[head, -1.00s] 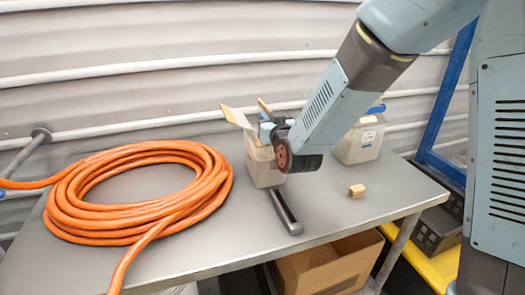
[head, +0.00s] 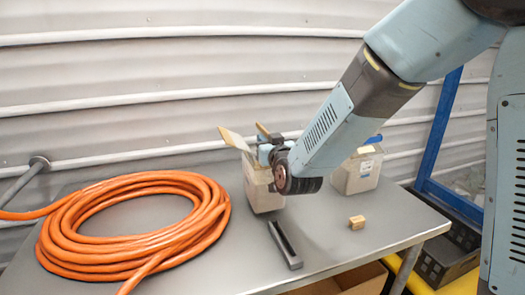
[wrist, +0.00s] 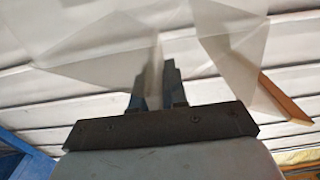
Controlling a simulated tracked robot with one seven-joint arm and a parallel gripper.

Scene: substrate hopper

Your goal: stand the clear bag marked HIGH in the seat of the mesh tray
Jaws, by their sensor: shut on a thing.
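My gripper (head: 270,150) is shut on the gathered top of a clear bag (head: 262,191) with greyish-beige contents. The bag hangs upright, its bottom apparently just clear of the table. In the wrist view, translucent film (wrist: 152,80) is pinched between the fingers and flares to both sides. A second bag (head: 352,178) with a white label and a blue part on top stands farther back to the right, partly behind my arm. I cannot read HIGH on either bag. I cannot make out the mesh tray with certainty.
A coiled orange hose (head: 75,240) fills the table's left side. A dark slotted bar (head: 285,244) lies just in front of the held bag, and a small wooden block (head: 357,222) to the right. A dark crate (head: 445,255) sits lower right, beyond the table edge.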

